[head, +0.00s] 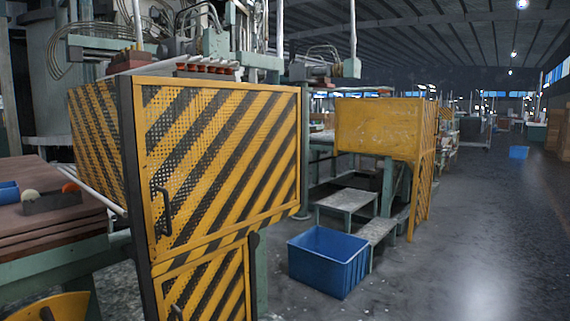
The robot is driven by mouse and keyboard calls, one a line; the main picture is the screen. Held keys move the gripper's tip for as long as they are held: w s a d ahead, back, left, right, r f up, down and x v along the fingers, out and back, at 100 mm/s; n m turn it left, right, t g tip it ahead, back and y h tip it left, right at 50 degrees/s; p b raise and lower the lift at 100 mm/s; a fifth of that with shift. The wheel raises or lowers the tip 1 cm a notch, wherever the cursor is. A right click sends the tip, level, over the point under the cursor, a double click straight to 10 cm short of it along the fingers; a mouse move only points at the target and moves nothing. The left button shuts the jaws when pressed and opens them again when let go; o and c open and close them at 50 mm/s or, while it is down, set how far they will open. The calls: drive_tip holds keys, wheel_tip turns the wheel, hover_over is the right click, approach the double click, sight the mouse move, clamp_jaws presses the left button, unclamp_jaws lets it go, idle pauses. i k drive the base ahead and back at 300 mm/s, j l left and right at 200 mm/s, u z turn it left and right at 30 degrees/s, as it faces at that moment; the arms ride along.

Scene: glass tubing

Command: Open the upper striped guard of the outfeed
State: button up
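The upper striped guard (225,150) is a perforated yellow and black panel in the left half of the head view. It has a dark handle (163,211) near its left edge, beside a dark upright post (130,180). The panel sits above a lower striped guard (205,285) with a handle of its own at its lower left. The upper panel looks closed, in line with the lower one, though I cannot be sure. My gripper is not in this view.
A blue crate (328,262) stands on the floor right of the guards. Grey steps (347,200) and a plain yellow panel (378,128) are behind it. A brown-topped bench (45,236) is at the left. The floor (475,230) at the right is open.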

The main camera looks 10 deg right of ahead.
sight(262, 188)
drive_tip(key=i+l+z, duration=0.1)
drive_tip(key=i+l, duration=0.15)
drive_tip(key=i, duration=0.25)
drive_tip(key=i+l+z, duration=0.15)
drive_tip(key=i, duration=0.3)
drive_tip(key=l, duration=0.1)
